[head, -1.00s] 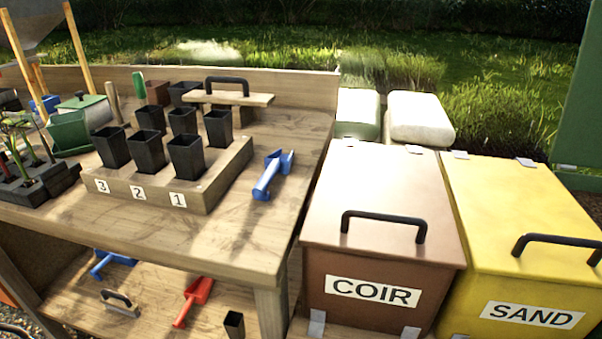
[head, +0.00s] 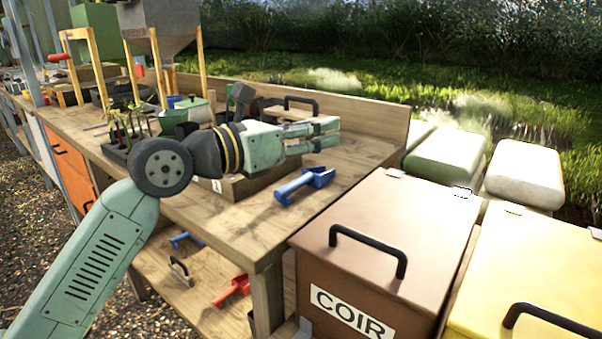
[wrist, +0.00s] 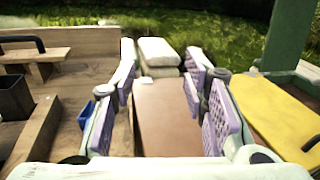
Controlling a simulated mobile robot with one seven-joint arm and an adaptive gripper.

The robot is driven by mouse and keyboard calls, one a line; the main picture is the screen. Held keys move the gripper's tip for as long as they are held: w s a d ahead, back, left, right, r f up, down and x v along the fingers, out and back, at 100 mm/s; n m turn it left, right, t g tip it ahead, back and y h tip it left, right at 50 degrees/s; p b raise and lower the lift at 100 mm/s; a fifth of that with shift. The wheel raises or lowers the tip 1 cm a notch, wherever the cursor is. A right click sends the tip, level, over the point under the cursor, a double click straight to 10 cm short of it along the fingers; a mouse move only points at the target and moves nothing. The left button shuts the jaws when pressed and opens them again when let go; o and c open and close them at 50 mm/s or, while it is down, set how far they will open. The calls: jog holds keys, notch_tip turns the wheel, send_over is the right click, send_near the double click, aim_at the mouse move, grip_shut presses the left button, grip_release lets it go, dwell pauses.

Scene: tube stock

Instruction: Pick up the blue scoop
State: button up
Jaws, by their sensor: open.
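A blue scoop (head: 300,187) lies on the top of the wooden bench (head: 250,235), near its right end. In the wrist view only a bit of that blue scoop (wrist: 86,115) shows, left of my left finger and partly hidden by it. My gripper (head: 328,133) is open and empty, above the bench and a little above and behind the scoop in the head view. In the wrist view the two padded fingers of my gripper (wrist: 162,80) stand apart, with the brown bin beyond them. A second blue scoop (head: 185,240) lies on the lower shelf.
A wooden pot block (head: 235,188) with black pots is partly hidden behind my arm. A brown COIR bin (head: 400,225) and a yellow bin (head: 540,265) stand right of the bench. A red scoop (head: 233,290) lies on the shelf. A raised board backs the bench.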

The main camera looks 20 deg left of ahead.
aim_at(295, 181)
jog(key=a+f+y, duration=0.1)
jog(key=a+f, duration=0.2)
jog(key=a+f+n+g+y, duration=0.1)
jog(key=a+f+y, duration=0.1)
jog(key=a+f, duration=0.1)
jog(key=w+a+f+y, duration=0.1)
jog(key=a+f+y, duration=0.1)
jog(key=a+f, duration=0.1)
jog(key=shift+w+f+n+g, duration=0.1)
jog(key=shift+f+n+g, duration=0.3)
jog(key=shift+f, duration=0.5)
jog(key=shift+y, duration=0.3)
jog(key=x, duration=0.3)
jog(key=p+x, duration=0.1)
jog(key=shift+w+a+f, duration=0.2)
jog(key=shift+a+f, duration=0.1)
jog(key=shift+f, duration=0.15)
jog(key=shift+p+x, duration=1.05)
jog(key=shift+x, duration=2.1)
jog(key=shift+a+f, duration=0.1)
grip_shut()
